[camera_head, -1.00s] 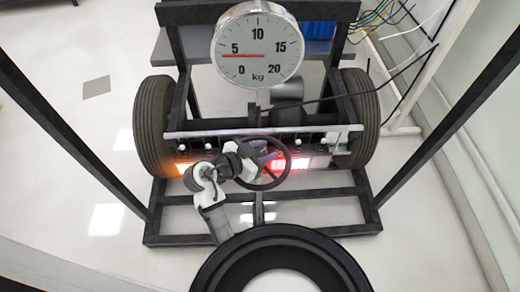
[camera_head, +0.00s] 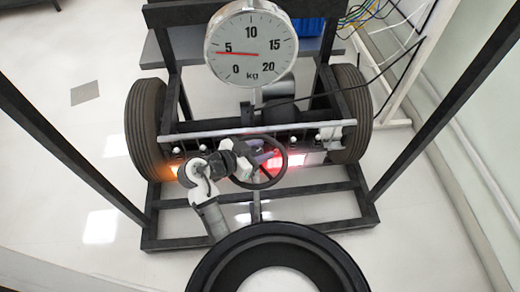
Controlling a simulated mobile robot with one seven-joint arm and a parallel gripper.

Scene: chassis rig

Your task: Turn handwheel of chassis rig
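The handwheel (camera_head: 284,163) is a thin dark ring with spokes, at the middle of the chassis rig (camera_head: 330,213). My gripper (camera_head: 262,153) is at the wheel's upper left part, in front of it or touching it. My arm's white and black wrist covers the wheel's left side. The fingertips are small and partly hidden, so I cannot tell whether they are closed on the rim. A round white dial (camera_head: 251,45) marked in kg stands above the wheel, its red needle near 5.
Black tyres stand at the left (camera_head: 146,130) and right (camera_head: 349,113) of the rig. Orange and red lamps glow behind the wheel. Dark slanted posts cross both sides. Cables (camera_head: 385,22) hang at upper right. Pale floor is clear at left.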

